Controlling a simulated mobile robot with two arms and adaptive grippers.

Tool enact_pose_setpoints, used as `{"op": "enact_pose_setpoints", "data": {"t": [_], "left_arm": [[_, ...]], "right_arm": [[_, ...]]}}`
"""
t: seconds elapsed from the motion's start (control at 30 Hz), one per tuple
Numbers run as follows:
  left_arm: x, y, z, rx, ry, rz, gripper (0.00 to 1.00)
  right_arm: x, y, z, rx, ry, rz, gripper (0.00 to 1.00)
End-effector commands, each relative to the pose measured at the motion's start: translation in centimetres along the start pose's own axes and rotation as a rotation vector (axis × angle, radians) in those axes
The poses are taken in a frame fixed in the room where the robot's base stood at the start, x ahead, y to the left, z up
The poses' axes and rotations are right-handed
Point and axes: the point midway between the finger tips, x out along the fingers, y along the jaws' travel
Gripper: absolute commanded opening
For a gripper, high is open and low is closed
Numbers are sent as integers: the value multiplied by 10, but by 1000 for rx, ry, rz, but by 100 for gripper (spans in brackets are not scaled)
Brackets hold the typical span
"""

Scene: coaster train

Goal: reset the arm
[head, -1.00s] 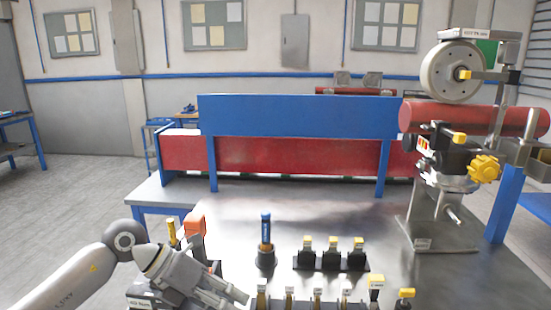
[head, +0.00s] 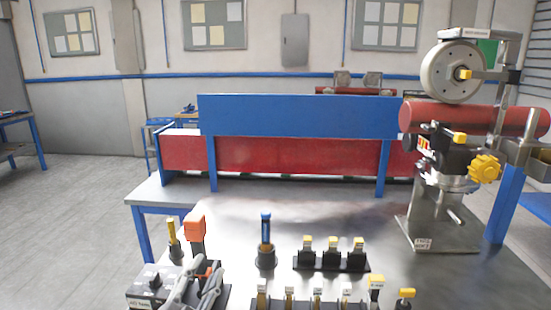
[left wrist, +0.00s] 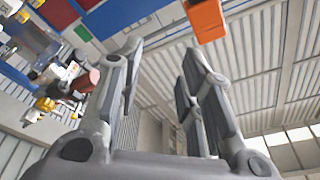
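My left gripper (head: 198,284) is at the bottom of the head view, left of centre, pointing up in front of the black box at the table's front. Only its grey fingers show there. In the left wrist view both fingers (left wrist: 162,52) stand apart with nothing between them, so it is open and empty. The wrist view looks up toward the ceiling and walls. My right gripper is in neither view.
On the metal table (head: 330,215) stand an orange-topped tool (head: 195,230), a blue-handled tool (head: 266,232) in a holder, and a rack with yellow-topped pieces (head: 332,256). A machine with a grey wheel (head: 454,72) stands at right. A blue panel (head: 300,116) crosses the back.

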Motion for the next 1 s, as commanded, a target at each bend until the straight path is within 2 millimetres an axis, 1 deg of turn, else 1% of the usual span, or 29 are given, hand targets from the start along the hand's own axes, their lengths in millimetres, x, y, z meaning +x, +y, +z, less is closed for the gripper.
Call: {"op": "enact_pose_setpoints", "data": {"t": [0.03, 0.07, 0.1, 0.17, 0.2, 0.27, 0.3, 0.33, 0.37, 0.4, 0.47, 0.5, 0.57, 0.6, 0.67, 0.7, 0.77, 0.83, 1.0], "left_arm": [[-13, 6, 25, -60, -110, 10, 34], [-22, 10, 39, -95, -177, 17, 34], [-35, 16, 59, -137, -269, 30, 34], [-58, 28, 86, -200, -405, 56, 34], [-75, 36, 103, -240, -495, 75, 34], [-104, 51, 125, -297, -631, 112, 34], [-125, 61, 138, -332, -719, 139, 34], [-141, 68, 145, -357, -781, 160, 34], [-156, 75, 152, -379, -841, 181, 34], [-177, 84, 159, -408, -915, 210, 34], [-206, 96, 166, -445, -1017, 254, 34], [-224, 103, 169, -466, -1077, 282, 34], [-251, 113, 171, -496, -1163, 325, 34], [-267, 119, 172, -513, -1214, 351, 34], [-292, 127, 170, -539, -1288, 394, 34], [-308, 132, 168, -554, -1337, 422, 34], [-331, 138, 164, -576, -1405, 465, 34], [-326, 150, 181, -570, -1406, 466, 34], [-325, 179, 215, -566, -1420, 474, 34]], "right_arm": [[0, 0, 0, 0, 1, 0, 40], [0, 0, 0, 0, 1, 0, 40], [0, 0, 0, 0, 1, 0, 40], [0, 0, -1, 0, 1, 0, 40], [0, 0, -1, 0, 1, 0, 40], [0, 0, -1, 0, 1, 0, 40], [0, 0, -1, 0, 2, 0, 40], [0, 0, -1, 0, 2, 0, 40], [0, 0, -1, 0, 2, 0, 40], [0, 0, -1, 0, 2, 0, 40], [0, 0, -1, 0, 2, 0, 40], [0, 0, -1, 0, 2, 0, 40], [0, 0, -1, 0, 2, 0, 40], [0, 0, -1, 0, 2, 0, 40], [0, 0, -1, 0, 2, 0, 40], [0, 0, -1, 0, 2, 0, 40], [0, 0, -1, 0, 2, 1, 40], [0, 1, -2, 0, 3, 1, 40], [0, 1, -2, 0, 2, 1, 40]]}}
